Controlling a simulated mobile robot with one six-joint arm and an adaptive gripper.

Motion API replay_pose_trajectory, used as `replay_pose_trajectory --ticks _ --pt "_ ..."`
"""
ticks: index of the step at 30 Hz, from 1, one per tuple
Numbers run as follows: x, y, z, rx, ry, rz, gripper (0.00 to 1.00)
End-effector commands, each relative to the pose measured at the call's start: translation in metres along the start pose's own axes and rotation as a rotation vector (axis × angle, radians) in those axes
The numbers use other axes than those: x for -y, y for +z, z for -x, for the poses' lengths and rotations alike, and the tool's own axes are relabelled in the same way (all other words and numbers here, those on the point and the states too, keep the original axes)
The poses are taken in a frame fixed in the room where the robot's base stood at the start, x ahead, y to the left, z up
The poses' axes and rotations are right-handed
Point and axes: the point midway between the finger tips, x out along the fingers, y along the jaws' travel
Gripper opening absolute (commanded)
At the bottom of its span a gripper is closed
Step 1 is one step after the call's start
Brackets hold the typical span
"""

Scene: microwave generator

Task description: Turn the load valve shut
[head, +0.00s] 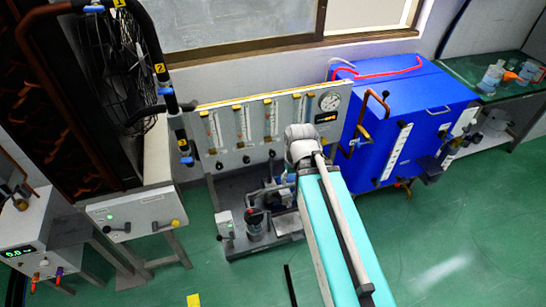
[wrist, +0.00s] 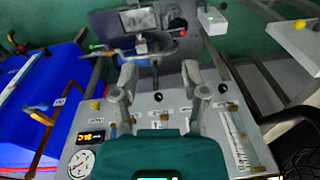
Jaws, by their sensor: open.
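My gripper (wrist: 159,68) is open and empty in the wrist view, its two grey fingers spread in front of the grey gauge panel. Small black knobs (wrist: 158,97) sit on the panel between and below the fingers. Several coloured valve handles are in view; no readable label tells which one is the load valve.
A blue cabinet (head: 420,110) stands right of the panel, with pipes on its near side. Black pipes (head: 165,90) with blue-handled valves run at the upper left. A white box (head: 135,215) with a yellow handle stands left. Green floor (head: 430,240) is open at the front right.

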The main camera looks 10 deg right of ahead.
Motion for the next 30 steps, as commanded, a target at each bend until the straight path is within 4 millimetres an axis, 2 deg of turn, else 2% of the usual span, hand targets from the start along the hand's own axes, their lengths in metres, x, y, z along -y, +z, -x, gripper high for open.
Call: replay_pose_trajectory --ticks 1,2,12,21,30 --pt "0.003 -0.004 -0.013 -0.018 -0.019 0.018 0.76" --pt "0.005 -0.006 -0.018 -0.032 -0.032 0.031 0.81" --pt "0.032 -0.044 -0.07 -0.248 -0.2 0.192 0.81" --pt "0.051 -0.078 -0.104 -0.477 -0.31 0.301 0.81" --pt "0.059 -0.111 -0.13 -0.717 -0.37 0.364 0.81"
